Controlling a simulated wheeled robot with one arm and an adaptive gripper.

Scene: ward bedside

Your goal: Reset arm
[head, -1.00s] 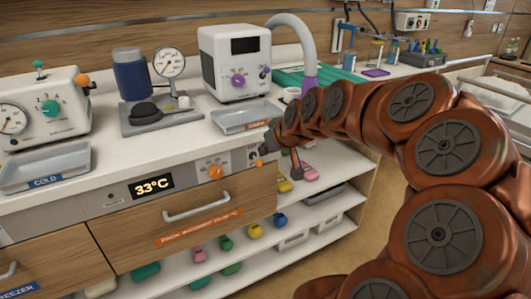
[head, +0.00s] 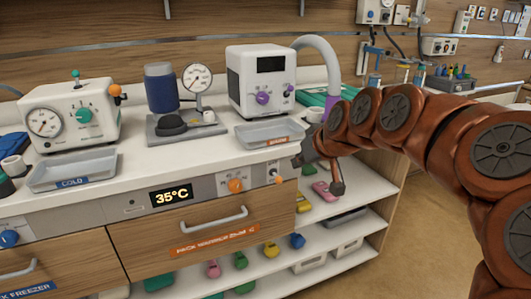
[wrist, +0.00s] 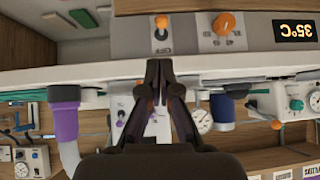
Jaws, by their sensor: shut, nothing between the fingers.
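My gripper (head: 299,160) is at the end of my copper-coloured arm, beside the right end of the counter's front panel. In the wrist view my gripper (wrist: 158,68) shows its two dark fingers together, with nothing between them. The wrist picture is upside down. The panel's toggle switch (wrist: 161,34) and orange knob (wrist: 223,24) show beyond the fingertips. In the head view the orange knob (head: 236,186) and switch (head: 275,174) are left of my gripper. Contact with the panel or counter edge cannot be told.
The display (head: 171,195) reads 35°C above a closed wooden drawer (head: 205,234). A grey tray (head: 270,134), a white machine (head: 261,80) and a gauge stand (head: 187,126) are on the counter. Open shelves (head: 335,228) lie below my gripper. Floor shows at the right.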

